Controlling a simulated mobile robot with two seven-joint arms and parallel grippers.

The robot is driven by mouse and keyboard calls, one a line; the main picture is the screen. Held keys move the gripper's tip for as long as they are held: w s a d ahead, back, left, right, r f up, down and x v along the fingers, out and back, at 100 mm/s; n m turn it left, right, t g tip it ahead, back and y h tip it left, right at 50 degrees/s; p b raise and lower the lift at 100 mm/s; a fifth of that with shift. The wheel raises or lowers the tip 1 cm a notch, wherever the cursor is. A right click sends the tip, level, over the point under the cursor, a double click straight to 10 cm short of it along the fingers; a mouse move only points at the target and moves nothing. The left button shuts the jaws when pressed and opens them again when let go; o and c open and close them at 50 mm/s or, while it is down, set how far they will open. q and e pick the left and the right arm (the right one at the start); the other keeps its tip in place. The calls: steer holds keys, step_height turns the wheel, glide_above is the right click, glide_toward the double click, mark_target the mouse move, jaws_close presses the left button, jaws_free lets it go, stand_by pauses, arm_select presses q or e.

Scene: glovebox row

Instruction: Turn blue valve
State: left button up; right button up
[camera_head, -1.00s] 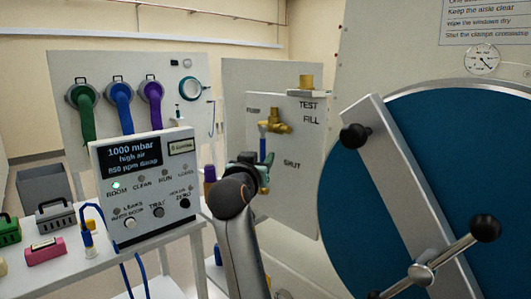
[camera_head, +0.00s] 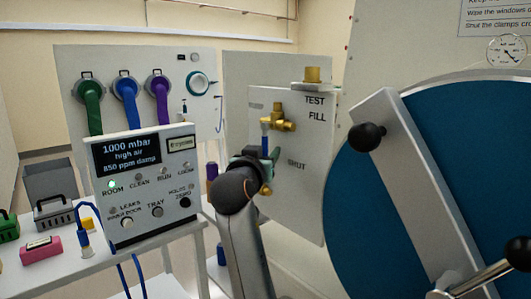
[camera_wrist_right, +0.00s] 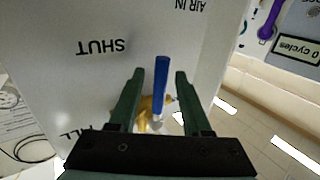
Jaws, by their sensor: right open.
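The blue valve handle (camera_head: 265,137) hangs straight down from a brass valve (camera_head: 277,120) on the pale panel (camera_head: 305,165) marked TEST, FILL and SHUT. My right gripper (camera_head: 266,156) is at the lower part of the handle and partly hides it. In the right wrist view the blue handle (camera_wrist_right: 160,82) stands between the two open fingers of my right gripper (camera_wrist_right: 157,80). The brass body (camera_wrist_right: 148,118) shows behind the fingers. My left gripper is not in view.
A control box (camera_head: 145,185) with a display stands on a white bench to the left. A large blue round door (camera_head: 430,160) with a pale bar and black knobs fills the right. Green, blue and purple hoses (camera_head: 125,105) hang on the back panel.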

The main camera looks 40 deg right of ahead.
jaws_close()
stand_by(1.4)
